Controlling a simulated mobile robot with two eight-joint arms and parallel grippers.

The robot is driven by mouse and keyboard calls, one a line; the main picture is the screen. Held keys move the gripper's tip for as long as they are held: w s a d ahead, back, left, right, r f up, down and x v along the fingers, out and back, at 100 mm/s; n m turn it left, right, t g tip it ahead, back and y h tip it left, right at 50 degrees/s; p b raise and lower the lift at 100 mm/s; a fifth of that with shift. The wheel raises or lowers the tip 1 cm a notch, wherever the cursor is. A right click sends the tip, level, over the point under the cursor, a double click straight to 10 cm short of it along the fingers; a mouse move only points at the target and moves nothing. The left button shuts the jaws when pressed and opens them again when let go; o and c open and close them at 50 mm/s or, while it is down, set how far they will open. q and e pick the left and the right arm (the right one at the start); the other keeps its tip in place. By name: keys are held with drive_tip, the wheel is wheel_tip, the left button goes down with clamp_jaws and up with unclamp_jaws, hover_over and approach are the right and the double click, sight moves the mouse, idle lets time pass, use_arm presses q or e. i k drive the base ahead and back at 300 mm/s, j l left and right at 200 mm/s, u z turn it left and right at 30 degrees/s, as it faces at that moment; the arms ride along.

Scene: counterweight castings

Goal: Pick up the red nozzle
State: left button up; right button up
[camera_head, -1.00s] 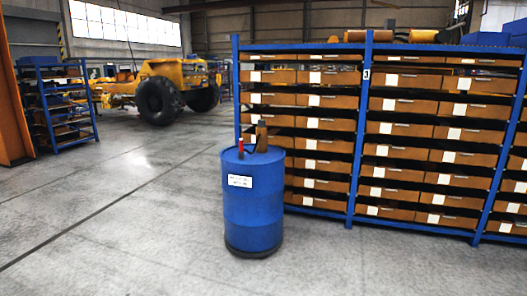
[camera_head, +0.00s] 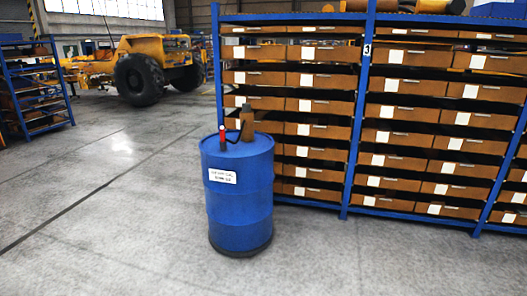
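A blue drum (camera_head: 238,205) with a white label stands upright on the floor just left of the picture's middle. The small red nozzle (camera_head: 222,136) stands upright on the left part of the drum's top. Right of it on the drum's top is a brown bottle-like object (camera_head: 247,125) with a dark upper end. A dark curved piece shows between the two; I cannot tell what it joins. Neither of my grippers is in view.
A blue shelf rack (camera_head: 364,120) full of brown boxes stands close behind and right of the drum. A yellow vehicle (camera_head: 155,68) and another blue rack (camera_head: 35,90) are far back left. The grey floor in front and to the left is clear.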

sight(222, 141)
drive_tip(key=i, duration=3.4)
